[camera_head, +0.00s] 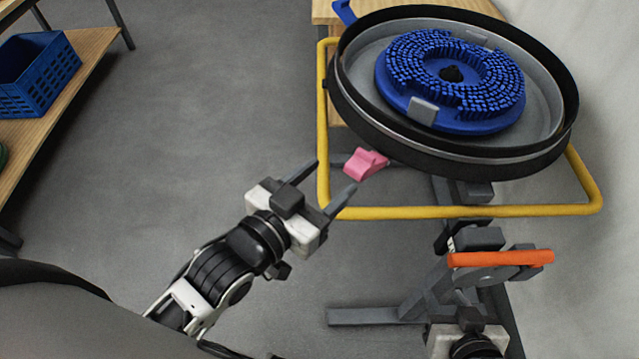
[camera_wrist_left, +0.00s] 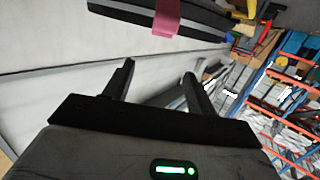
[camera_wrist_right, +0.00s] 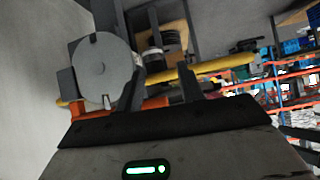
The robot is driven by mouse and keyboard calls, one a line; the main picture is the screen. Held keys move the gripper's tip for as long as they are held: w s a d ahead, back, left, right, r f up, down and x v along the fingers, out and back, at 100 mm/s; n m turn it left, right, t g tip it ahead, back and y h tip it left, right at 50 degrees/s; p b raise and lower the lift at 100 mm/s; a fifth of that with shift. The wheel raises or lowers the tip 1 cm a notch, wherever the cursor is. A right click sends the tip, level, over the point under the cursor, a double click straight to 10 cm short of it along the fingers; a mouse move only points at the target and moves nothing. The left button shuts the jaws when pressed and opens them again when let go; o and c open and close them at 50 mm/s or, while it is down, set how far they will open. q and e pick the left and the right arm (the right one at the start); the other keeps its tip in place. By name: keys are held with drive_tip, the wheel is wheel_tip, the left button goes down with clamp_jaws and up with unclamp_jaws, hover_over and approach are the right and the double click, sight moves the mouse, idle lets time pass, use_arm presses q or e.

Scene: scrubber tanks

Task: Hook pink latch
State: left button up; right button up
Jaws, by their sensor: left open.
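The pink latch (camera_head: 366,164) sits at the lower left rim of the round black-edged tank (camera_head: 350,104), near the yellow frame. My left gripper (camera_head: 336,175) is open, with its fingers pointing up and right towards the latch. The latch is just past the fingertips, apart from them. In the left wrist view the pink latch (camera_wrist_left: 166,18) hangs across a dark rim, beyond and above the open fingers (camera_wrist_left: 158,72). My right gripper (camera_wrist_right: 162,78) has its fingers apart in the right wrist view. Its body (camera_head: 465,343) shows only partly at the bottom of the head view.
A yellow tube frame (camera_head: 440,212) runs below the tank. A blue brush disc (camera_head: 412,101) lies inside the tank. An orange bar (camera_head: 500,258) is above my right gripper. A wooden shelf with a blue crate (camera_head: 42,72) stands at left. The floor between is clear.

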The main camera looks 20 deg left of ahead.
use_arm(q)
drive_tip(key=shift+s+a+r, duration=0.1)
drive_tip(key=shift+s+a, duration=0.05)
drive_tip(key=shift+s, duration=0.3)
drive_tip(key=s+a+f+g+y, duration=0.1)
drive_tip(key=s+a+f+g, duration=0.1)
drive_tip(key=f, duration=0.5)
drive_tip(key=s+a+f+n+g+y, duration=0.1)
drive_tip(key=s+a+f+g, duration=0.1)
drive_tip(key=f, duration=0.5)
drive_tip(key=shift+f+n+y, duration=0.25)
drive_tip(key=shift+n+y, duration=0.05)
drive_tip(key=shift+y, duration=0.1)
drive_tip(key=shift+s+a+f+g, duration=0.2)
drive_tip(key=shift+s+f+g, duration=0.15)
drive_tip(key=shift+f, duration=0.3)
drive_tip(key=shift+s+a+f+g, duration=0.15)
drive_tip(key=shift+s+f+g, duration=0.1)
drive_tip(key=shift+s+f, duration=0.3)
drive_tip(key=c, duration=0.9)
drive_tip(key=shift+f, duration=0.1)
clamp_jaws()
drive_tip(key=shift+a+y, duration=0.15)
drive_tip(key=shift+y, duration=0.15)
